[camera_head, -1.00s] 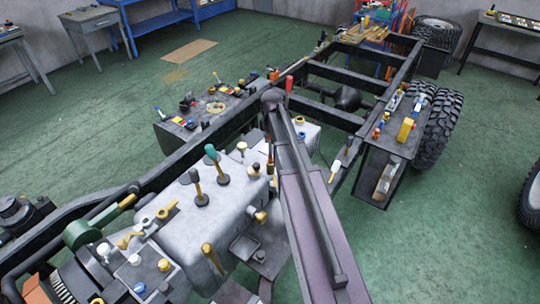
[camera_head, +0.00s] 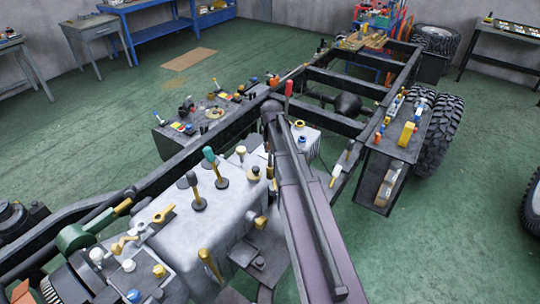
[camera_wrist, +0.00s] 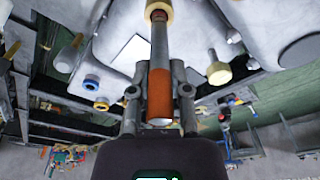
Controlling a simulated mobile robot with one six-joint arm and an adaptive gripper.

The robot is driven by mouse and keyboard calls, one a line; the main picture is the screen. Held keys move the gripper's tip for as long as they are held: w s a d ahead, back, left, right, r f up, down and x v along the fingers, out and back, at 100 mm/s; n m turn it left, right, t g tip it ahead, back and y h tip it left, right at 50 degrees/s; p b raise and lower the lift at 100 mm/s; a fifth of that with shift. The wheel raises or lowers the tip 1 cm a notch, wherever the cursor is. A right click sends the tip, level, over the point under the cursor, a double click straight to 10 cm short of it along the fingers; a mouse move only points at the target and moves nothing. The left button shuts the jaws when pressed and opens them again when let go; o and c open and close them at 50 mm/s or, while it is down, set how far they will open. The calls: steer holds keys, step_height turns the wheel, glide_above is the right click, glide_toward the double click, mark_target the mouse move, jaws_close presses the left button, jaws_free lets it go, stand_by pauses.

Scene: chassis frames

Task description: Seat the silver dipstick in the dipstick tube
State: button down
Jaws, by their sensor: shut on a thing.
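In the wrist view my gripper (camera_wrist: 159,76) is shut on a silver-grey rod with an orange band (camera_wrist: 159,95), which I take to be the silver dipstick. Its far end lines up with a cream ring (camera_wrist: 158,10) at the top edge. I cannot tell whether the rod is inside that ring or only in front of it. In the head view my arm hides the gripper and most of what it holds. The dipstick tube is not clearly identifiable there; a cream-topped fitting (camera_head: 254,173) stands on the engine beside my arm.
The black chassis rail (camera_head: 150,190) runs behind. A dark side box (camera_head: 385,185) with small parts stands by the tyres (camera_head: 437,130). Open green floor lies to the right.

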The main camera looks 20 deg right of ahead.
steer(key=shift+f+b, duration=1.1)
steer(key=shift+f, duration=0.45)
steer(key=c, duration=0.6)
jaws_free()
steer(key=shift+r, duration=0.25)
steer(key=r+p, duration=0.4)
steer(key=s+r+p, duration=0.1)
steer(key=r+p, duration=0.2)
steer(key=p, duration=0.1)
steer(key=r+p, duration=0.4)
steer(key=shift+s+a+r, duration=0.15)
steer(key=shift+s+r, duration=0.2)
steer(key=shift+s, duration=0.05)
steer(key=s+a, duration=0.5)
steer(key=s, duration=0.1)
steer(key=s+a+n+g, duration=0.1)
steer(key=s+a, duration=0.4)
steer(key=s, duration=0.2)
steer(key=s+a+n, duration=0.1)
steer(key=s+a, duration=0.4)
steer(key=s, duration=0.1)
steer(key=shift+s+f+g, duration=0.1)
steer(key=shift+s+g, duration=0.1)
steer(key=shift+g, duration=0.2)
